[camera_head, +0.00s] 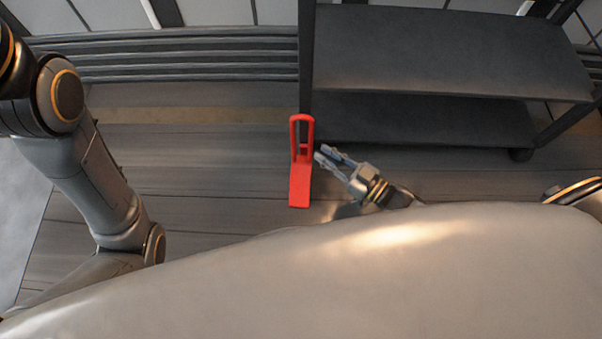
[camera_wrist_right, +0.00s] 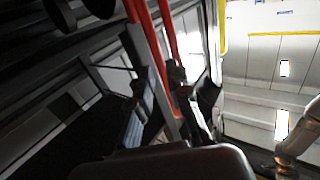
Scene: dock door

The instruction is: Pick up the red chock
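The red chock (camera_head: 301,175) stands on the plank floor in the head view, its looped handle up at the back and its body toward me. My right gripper (camera_head: 322,153) is just right of the handle, with its two fingers apart and pointing at it. I see no grip on the chock. In the right wrist view, the red bars of the handle (camera_wrist_right: 150,45) run down toward the dark fingers; the lower part of the chock is hidden there. My left arm comes in from the left in the head view, but its gripper is not visible.
A dark shelf unit (camera_head: 450,50) with two levels stands to the right behind the chock, its near-left post (camera_head: 306,60) close behind the handle. A ribbed wall base (camera_head: 190,55) runs along the back. The floor (camera_head: 200,160) left of the chock is clear.

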